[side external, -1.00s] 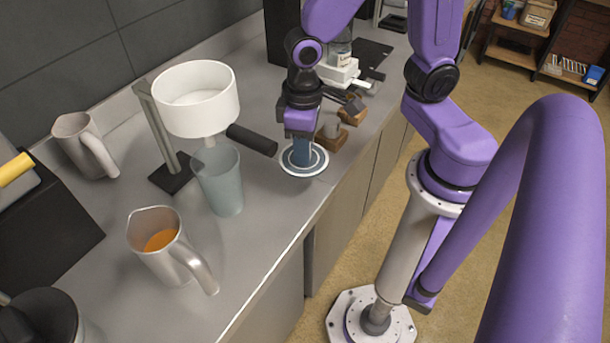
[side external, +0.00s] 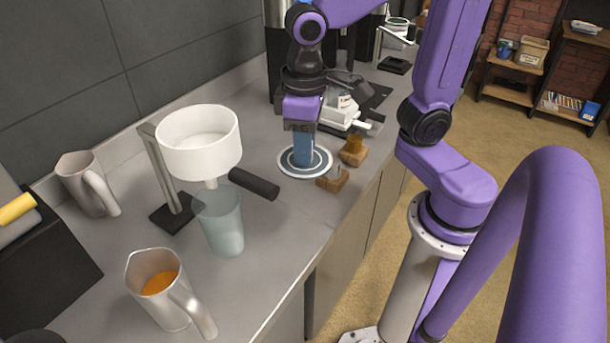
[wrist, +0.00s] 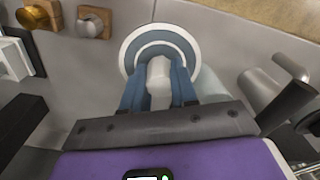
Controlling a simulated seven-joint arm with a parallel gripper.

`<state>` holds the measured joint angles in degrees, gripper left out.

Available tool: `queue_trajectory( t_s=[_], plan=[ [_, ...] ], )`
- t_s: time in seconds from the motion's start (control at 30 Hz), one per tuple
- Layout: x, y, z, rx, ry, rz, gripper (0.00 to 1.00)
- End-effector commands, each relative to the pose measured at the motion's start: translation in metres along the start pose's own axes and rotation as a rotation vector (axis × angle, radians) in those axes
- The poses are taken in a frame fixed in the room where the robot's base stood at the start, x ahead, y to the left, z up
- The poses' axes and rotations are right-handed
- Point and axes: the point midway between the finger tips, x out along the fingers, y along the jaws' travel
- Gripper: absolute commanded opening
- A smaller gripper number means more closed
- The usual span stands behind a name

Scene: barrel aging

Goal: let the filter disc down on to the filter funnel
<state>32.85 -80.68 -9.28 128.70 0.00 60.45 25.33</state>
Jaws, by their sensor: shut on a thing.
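The filter disc (side external: 287,163) is round, white with blue-grey rings, and has a pale central knob (wrist: 160,78). My gripper (side external: 304,150) is shut on the knob, with its blue fingers on either side. The disc also shows in the wrist view (wrist: 133,43), below the fingertips and looking roughly level. The filter funnel (side external: 200,157) is a white round cup with a black handle, on a stand to the left of the disc. The two are apart. How high the disc is above the counter is hard to tell.
A clear beaker (side external: 221,235) stands under the funnel. The funnel's black handle (side external: 254,184) points toward the disc. A jug of amber liquid (side external: 160,290) and a grey jug (side external: 88,185) stand left. Small wooden blocks (side external: 333,179) lie right of the disc.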

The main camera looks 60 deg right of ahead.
Motion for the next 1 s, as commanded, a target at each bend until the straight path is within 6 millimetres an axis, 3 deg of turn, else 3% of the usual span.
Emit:
queue_trajectory(
  t_s=[0.03,0.3,0.5,0.63,1.0],
  plan=[
    [-0.02,-0.001,-0.002,-0.001,0.012,-0.006,0.0],
    [-0.112,-0.001,-0.002,-0.001,0.01,-0.004,0.0],
    [-0.161,-0.001,-0.001,0.0,0.005,-0.002,0.0],
    [-0.184,-0.001,-0.001,0.0,0.003,-0.001,0.0],
    [-0.184,-0.045,-0.075,-0.001,-0.003,0.001,0.0]
  ],
)
